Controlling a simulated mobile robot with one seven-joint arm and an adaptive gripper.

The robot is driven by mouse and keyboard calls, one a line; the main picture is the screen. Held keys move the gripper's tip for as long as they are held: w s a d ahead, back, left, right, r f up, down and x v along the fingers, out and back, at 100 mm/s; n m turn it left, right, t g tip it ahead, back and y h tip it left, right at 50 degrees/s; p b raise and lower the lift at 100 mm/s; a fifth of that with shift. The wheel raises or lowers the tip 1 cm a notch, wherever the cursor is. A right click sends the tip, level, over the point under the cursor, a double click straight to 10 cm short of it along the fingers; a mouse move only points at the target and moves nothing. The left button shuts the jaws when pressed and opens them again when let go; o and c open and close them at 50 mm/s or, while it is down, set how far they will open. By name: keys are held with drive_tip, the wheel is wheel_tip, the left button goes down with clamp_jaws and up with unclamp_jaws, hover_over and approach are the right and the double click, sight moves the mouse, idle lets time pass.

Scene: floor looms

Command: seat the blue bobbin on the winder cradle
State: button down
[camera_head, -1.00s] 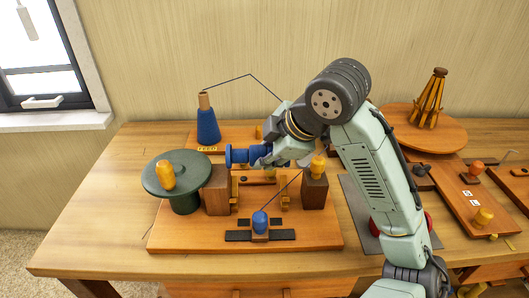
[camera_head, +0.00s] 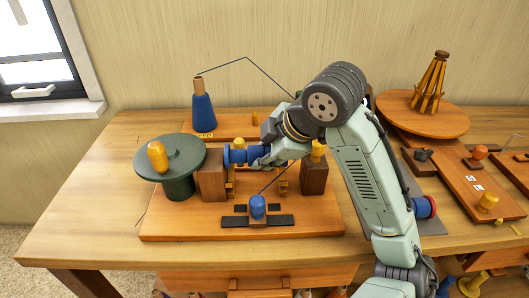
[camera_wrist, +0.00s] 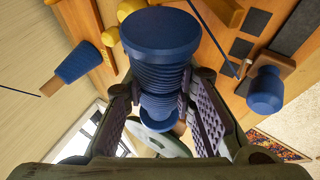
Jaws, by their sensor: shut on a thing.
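The blue bobbin (camera_head: 240,156) is held on its side in my gripper (camera_head: 262,156), just right of the top of the left brown block. In the wrist view the bobbin (camera_wrist: 160,40) lies between the two fingers (camera_wrist: 163,112), its broad flange towards the top. The winder cradle has a left block (camera_head: 212,180), a right block (camera_head: 314,178) and small yellow supports (camera_head: 231,188) between them. The bobbin is low near the left block; I cannot tell whether it touches the cradle. My gripper and arm hide part of the gap.
A green wheel (camera_head: 180,185) with a yellow knob stands left of the cradle. A blue cone (camera_head: 204,113) carries a thread behind it. A blue knob (camera_head: 258,204) stands in front. A red-ended spool (camera_head: 425,207) and a round wooden stand (camera_head: 397,108) are at right.

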sight(264, 190)
drive_tip(key=shift+f, duration=0.1)
idle(0.6)
drive_tip(key=shift+f+b, duration=1.05)
drive_tip(key=shift+f, duration=0.25)
drive_tip(key=shift+f, duration=0.1)
drive_tip(key=shift+f+b, duration=0.6)
drive_tip(key=shift+f, duration=0.1)
drive_tip(key=shift+s, duration=0.1)
drive_tip(key=c, duration=1.2)
unclamp_jaws()
drive_tip(key=shift+a, duration=0.1)
drive_tip(key=shift+c, duration=0.2)
